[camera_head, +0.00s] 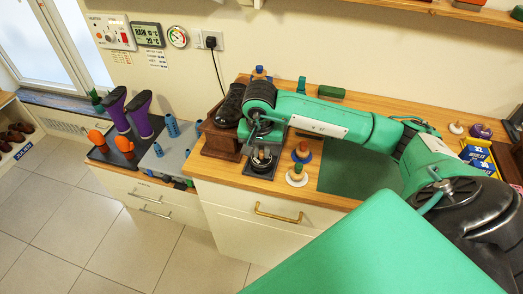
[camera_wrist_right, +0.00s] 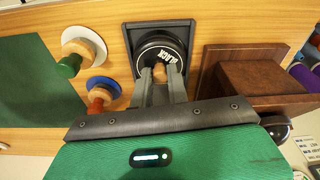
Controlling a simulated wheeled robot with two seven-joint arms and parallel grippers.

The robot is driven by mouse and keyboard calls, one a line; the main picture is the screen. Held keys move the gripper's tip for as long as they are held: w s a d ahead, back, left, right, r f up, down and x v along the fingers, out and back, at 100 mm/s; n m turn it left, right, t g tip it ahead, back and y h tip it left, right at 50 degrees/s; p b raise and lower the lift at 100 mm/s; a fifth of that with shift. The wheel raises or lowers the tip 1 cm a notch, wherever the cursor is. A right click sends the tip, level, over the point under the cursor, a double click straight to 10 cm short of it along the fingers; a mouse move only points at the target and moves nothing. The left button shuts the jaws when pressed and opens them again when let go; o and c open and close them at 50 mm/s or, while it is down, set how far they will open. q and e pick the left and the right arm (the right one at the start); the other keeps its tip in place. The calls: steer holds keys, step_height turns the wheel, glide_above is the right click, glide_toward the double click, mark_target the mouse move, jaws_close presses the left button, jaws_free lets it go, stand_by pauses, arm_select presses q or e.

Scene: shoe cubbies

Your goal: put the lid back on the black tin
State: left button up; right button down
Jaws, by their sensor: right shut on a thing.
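The black tin (camera_head: 262,166) stands in a square dark tray (camera_head: 250,172) on the wooden counter. In the right wrist view, a round black lid (camera_wrist_right: 176,53) lettered BLACK, with a small wooden knob, lies over the tin's place. I cannot tell whether the lid rests on the rim or hangs just above it. My right gripper (camera_head: 262,150) points down at it from above. In the right wrist view its fingers (camera_wrist_right: 160,78) are shut on the knob. The tin's walls are mostly hidden. My left gripper is not in view.
A wooden box (camera_head: 218,140) with a black shoe (camera_head: 230,106) stands close left of the tray. To its right are round-based knobbed pieces, one blue (camera_head: 302,155), one white (camera_head: 297,178). A green mat (camera_head: 345,172) lies further right. Purple boots (camera_head: 140,112) stand on the lower left surface.

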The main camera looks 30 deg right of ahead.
steer(key=shift+f+b, duration=0.15)
steer(key=shift+b, duration=0.3)
stand_by(0.6)
steer(key=shift+s+d+f+b, duration=0.15)
steer(key=shift+d+f+b, duration=0.3)
steer(key=shift+b, duration=0.25)
stand_by(0.4)
steer(key=c, duration=0.8)
jaws_free()
steer(key=shift+r, duration=0.1)
steer(key=shift+w+a+r+p, duration=0.15)
steer(key=shift+r+p, duration=0.15)
steer(key=shift+r, duration=0.4)
steer(key=shift+a+r+p, duration=0.2)
steer(key=shift+r+p, duration=0.15)
steer(key=shift+r, duration=0.4)
steer(key=shift+w+a+r+p, duration=0.15)
steer(key=shift+r+p, duration=0.15)
steer(key=shift+r, duration=0.4)
steer(key=shift+s+r+p, duration=0.15)
steer(key=shift+r+p, duration=0.6)
steer(key=shift+r, duration=0.95)
